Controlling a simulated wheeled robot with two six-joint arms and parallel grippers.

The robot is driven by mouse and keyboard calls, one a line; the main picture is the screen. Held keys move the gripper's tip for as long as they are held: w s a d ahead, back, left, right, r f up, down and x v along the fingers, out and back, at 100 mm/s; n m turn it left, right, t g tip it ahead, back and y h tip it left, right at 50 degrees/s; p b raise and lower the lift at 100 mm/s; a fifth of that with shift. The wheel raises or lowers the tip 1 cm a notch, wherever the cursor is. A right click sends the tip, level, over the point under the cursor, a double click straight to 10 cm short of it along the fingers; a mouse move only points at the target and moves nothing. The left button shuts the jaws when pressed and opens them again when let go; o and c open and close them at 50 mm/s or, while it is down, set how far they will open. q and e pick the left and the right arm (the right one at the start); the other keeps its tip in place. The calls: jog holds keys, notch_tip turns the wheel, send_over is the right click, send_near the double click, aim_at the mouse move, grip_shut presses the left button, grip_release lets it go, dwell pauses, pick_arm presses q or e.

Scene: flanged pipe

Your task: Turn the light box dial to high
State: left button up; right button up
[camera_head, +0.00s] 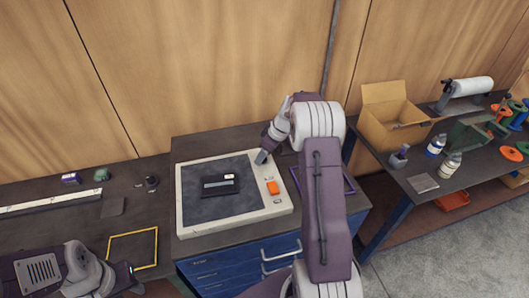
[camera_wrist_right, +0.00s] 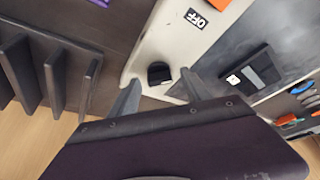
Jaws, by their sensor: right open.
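The light box (camera_head: 185,215) is a pale-framed box with a dark, unlit panel, on the bench in the head view. Its small black dial (camera_wrist_right: 158,72) shows on the pale frame in the right wrist view, between my fingertips in the picture. The dial's setting is not readable. In the head view my right gripper (camera_head: 262,157) is over the box's far right corner and hides the dial. The right gripper is open; whether it touches the dial is unclear. My left gripper (camera_head: 128,272) is at the lower left, away from the box, its fingers not clearly visible.
An orange switch (camera_head: 272,187) is on the right frame, with an OFF label (camera_wrist_right: 195,18) near it. A black device (camera_head: 220,185) lies on the panel. A purple frame (camera_head: 349,181) lies right of the box. A cardboard box (camera_head: 392,127) and bottles stand on the right bench.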

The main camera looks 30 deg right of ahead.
jog(key=shift+w+a+f, duration=0.1)
jog(key=shift+w+a, duration=0.1)
jog(key=shift+w, duration=0.05)
jog(key=shift+c, duration=0.3)
jog(key=shift+w, duration=0.1)
jog(key=c, duration=0.5)
jog(key=shift+d, duration=0.1)
grip_shut()
pick_arm(q)
jog(key=shift+w+a+f, duration=0.1)
jog(key=shift+w+f, duration=0.1)
jog(key=shift+w, duration=0.1)
